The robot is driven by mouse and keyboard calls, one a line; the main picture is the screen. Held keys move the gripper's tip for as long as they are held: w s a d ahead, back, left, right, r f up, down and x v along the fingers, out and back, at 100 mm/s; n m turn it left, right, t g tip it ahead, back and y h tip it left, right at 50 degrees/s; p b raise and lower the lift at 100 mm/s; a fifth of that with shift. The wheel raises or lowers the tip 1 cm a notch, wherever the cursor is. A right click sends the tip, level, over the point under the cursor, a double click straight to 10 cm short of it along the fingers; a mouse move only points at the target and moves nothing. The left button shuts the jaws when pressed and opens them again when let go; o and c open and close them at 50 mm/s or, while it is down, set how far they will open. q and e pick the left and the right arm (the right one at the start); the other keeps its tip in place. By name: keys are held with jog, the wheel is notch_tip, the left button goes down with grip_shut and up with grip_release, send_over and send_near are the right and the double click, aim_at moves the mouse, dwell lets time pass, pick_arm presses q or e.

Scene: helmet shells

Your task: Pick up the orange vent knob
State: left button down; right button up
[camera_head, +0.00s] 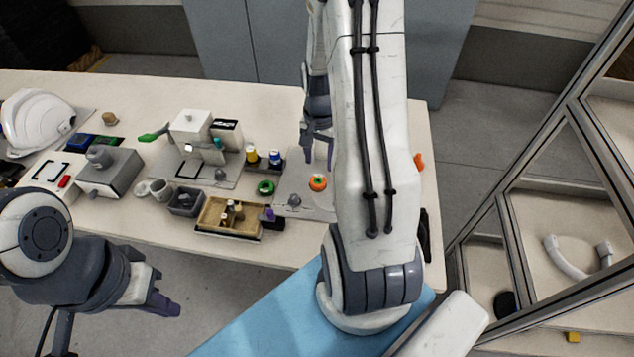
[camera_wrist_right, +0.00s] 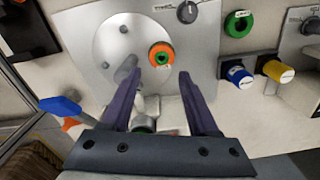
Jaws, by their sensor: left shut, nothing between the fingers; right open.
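The orange vent knob (camera_head: 317,183) is a round orange ring with a green centre. It sits on a grey metal plate (camera_head: 290,160) near the right end of the table. The right wrist view shows the knob (camera_wrist_right: 167,47) just beyond my right fingertips, roughly centred between them. My right gripper (camera_head: 319,158) is open, above the plate, and its fingers (camera_wrist_right: 160,80) hold nothing. My left gripper (camera_head: 165,304) is shut and empty, off the table's front edge at lower left.
A green ring knob (camera_head: 265,187), blue and yellow caps (camera_head: 262,157) and a grey knob (camera_head: 294,200) are nearby. A tan tray (camera_head: 212,214) lies left. My right arm hides part of the table. A blue-handled object (camera_wrist_right: 62,106) lies left in the wrist view.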

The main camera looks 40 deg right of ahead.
aim_at(318, 183)
notch_tip(318, 183, down, 8)
jog(key=shift+a+r+p, duration=0.15)
jog(key=shift+r+p, duration=0.05)
jog(key=shift+p, duration=0.3)
grip_shut()
